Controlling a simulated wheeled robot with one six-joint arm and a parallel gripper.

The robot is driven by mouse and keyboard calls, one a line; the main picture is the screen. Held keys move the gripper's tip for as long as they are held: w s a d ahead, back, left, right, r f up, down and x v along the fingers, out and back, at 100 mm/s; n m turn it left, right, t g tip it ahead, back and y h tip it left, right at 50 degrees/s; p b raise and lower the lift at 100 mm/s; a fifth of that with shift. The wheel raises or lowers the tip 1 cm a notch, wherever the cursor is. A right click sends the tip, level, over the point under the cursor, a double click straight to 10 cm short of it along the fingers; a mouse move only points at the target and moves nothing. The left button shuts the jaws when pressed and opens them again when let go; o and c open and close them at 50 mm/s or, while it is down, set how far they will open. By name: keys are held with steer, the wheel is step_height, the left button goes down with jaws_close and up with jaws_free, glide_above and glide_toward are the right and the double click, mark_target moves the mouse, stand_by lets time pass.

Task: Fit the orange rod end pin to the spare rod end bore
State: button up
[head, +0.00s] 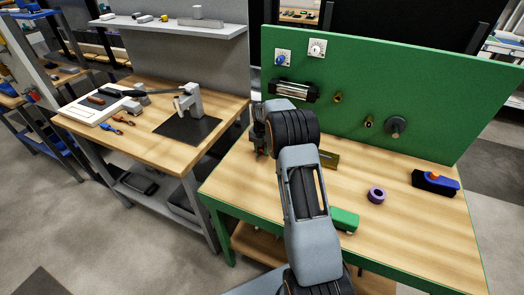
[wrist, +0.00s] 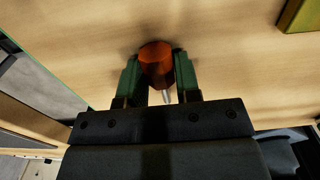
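The orange rod end pin (wrist: 156,62) shows in the wrist view as an orange cylinder with a thin silver shank (wrist: 167,97) on the palm side. My gripper (wrist: 157,72) has its two green fingers against both sides of the orange part, close over the wooden tabletop. Whether the pin still touches the table is unclear. In the head view my gripper (head: 261,148) is at the left end of the green bench, partly hidden by my arm; the pin is not visible there. Two brass fittings (head: 337,97) (head: 369,121) sit on the green panel; I cannot tell which is the spare rod end bore.
The green panel (head: 440,110) also carries two dials, a silver cylinder (head: 293,91) and a dark round flange (head: 395,126). On the bench are an olive channel (head: 330,160), a green block (head: 344,219), a purple ring (head: 376,195) and a blue-topped brush (head: 436,183). The front right bench is clear.

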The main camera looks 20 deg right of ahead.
steer(key=c, duration=0.4)
steer(key=shift+c, duration=0.2)
steer(key=shift+r, duration=0.45)
step_height(320, 180, up, 2)
steer(key=shift+r, duration=0.1)
steer(key=s+d+r+b, duration=0.1)
steer(key=s+d+r, duration=0.2)
steer(key=s+r, duration=0.7)
steer(key=s, duration=0.3)
steer(key=shift+s, duration=0.35)
